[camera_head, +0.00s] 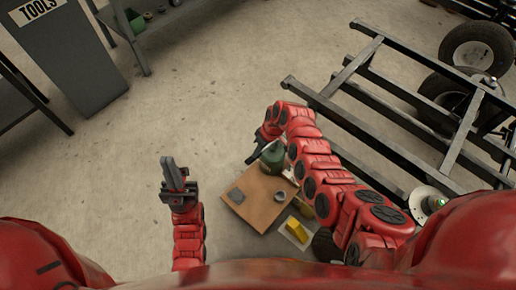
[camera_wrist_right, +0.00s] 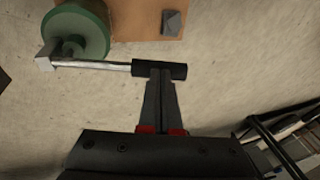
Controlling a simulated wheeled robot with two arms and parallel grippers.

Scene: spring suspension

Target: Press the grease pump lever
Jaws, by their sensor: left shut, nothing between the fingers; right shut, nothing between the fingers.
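The grease pump (camera_wrist_right: 85,30) is a green round body on the brown board's edge, at the upper left of the right wrist view. It also shows in the head view (camera_head: 272,158), partly covered by my right arm. Its lever is a silver rod (camera_wrist_right: 100,66) ending in a black grip (camera_wrist_right: 172,70). My right gripper (camera_wrist_right: 158,78) is shut and empty, its fingertips at the black grip, overlapping it in view. I cannot tell whether they touch. My left gripper (camera_head: 168,162) is shut and empty, away to the left above bare floor.
A brown board (camera_head: 238,210) carries a grey block (camera_head: 236,196) and a small ring-like part (camera_head: 251,196). A yellow object (camera_head: 296,226) lies beside it. A black metal frame (camera_head: 345,120) with wheels (camera_head: 478,50) stands at the right.

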